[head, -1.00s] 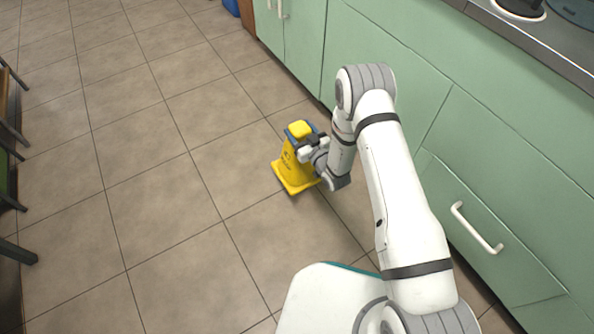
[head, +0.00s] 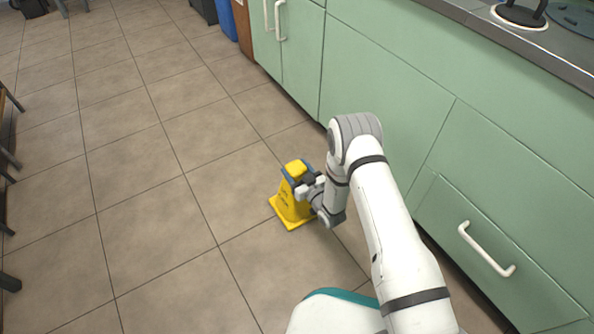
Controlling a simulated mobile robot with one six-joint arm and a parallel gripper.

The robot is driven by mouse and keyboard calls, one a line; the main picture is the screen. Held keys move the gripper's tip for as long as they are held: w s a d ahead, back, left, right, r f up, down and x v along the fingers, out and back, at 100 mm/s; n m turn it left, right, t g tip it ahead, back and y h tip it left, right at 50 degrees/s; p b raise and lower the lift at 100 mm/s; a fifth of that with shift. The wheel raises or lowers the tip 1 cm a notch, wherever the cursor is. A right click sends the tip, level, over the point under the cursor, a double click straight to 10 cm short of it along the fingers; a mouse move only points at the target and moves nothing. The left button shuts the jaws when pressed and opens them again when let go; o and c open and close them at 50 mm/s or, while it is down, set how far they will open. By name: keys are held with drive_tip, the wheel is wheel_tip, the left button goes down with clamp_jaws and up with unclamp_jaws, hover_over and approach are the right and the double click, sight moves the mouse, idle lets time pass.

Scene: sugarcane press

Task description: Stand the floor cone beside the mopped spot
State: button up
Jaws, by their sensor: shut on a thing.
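The yellow floor cone (head: 291,205) has a square base and a blue-grey part near its yellow top. It looks roughly upright in front of the green cabinets. My gripper (head: 304,184) is shut on the upper part of the cone from its right side. The gripper and wrist hide part of the cone's right side. I cannot tell whether the base touches the floor or hangs just above it. No mopped spot can be made out on the tiles in view.
Green cabinets (head: 390,110) with white handles line the right side. Blue (head: 228,18) and dark bins stand at the far end. Chair or table legs (head: 10,160) are along the left edge. The tiled floor (head: 140,150) between is clear.

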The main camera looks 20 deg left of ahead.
drive_tip(key=o, duration=1.6)
drive_tip(key=shift+o, duration=0.2)
drive_tip(key=shift+r, duration=0.15)
drive_tip(key=p+v, duration=0.5)
drive_tip(key=v, duration=0.7)
